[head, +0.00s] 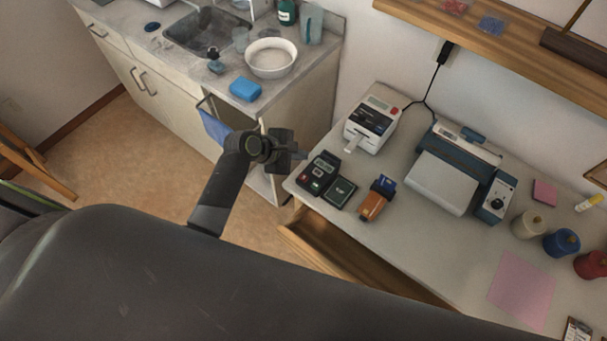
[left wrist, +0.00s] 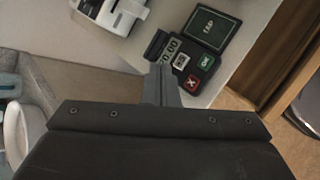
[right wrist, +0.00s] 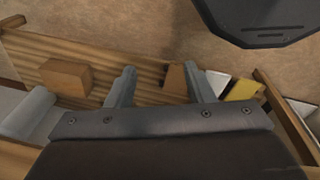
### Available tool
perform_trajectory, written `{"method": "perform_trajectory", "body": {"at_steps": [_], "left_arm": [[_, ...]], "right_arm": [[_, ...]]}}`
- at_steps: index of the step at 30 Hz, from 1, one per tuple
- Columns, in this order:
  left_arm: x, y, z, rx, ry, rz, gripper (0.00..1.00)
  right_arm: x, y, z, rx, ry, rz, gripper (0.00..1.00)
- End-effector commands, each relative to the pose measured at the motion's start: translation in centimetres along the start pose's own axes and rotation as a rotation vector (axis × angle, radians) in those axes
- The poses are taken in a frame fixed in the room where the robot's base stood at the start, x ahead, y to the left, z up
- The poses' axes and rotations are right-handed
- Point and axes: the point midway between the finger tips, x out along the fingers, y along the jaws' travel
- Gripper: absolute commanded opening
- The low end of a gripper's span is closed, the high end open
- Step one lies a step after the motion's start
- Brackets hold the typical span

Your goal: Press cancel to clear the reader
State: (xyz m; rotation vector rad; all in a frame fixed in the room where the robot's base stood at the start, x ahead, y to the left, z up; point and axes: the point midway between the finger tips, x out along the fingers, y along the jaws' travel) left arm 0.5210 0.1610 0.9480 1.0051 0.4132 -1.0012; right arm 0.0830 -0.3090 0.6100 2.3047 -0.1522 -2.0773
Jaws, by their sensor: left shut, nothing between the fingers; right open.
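The dark card reader (head: 319,170) lies at the left end of the desk. In the left wrist view the reader (left wrist: 172,47) shows a display, a green OK button (left wrist: 206,62), a grey button (left wrist: 181,60) and a red X button (left wrist: 192,81), the cancel key. A dark TAP pad (head: 340,193) lies beside it. My left gripper (head: 303,156) is shut and empty, just left of the reader. In the left wrist view its fingertips (left wrist: 160,68) overlap the reader's edge beside the display; I cannot tell if they touch. My right gripper (right wrist: 160,78) is open and empty, seen only in its wrist view.
A white label printer (head: 372,124) stands behind the reader. An orange-brown device with a blue card (head: 374,204) is to its right. An open wooden drawer (head: 322,248) juts out below the desk. A sink counter (head: 215,75) is at the left.

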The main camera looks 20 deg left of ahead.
Motion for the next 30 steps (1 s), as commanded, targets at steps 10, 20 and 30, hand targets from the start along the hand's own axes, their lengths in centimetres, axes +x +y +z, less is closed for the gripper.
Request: {"method": "perform_trajectory", "body": {"at_steps": [10, 20, 30], "left_arm": [[0.3, -0.2, -0.2, 0.002, 0.001, 0.000, 0.00], [1.9, -1.4, -1.5, 0.002, 0.001, 0.002, 0.00], [4.1, -3.0, -3.0, 0.003, 0.002, 0.002, 0.00]], "right_arm": [[0.5, -0.3, 0.0, 0.001, 0.001, -0.003, 0.48], [3.5, -1.1, 0.2, 0.004, 0.002, -0.010, 0.48], [7.6, -1.3, 0.6, 0.003, 0.003, -0.007, 0.48]]}}
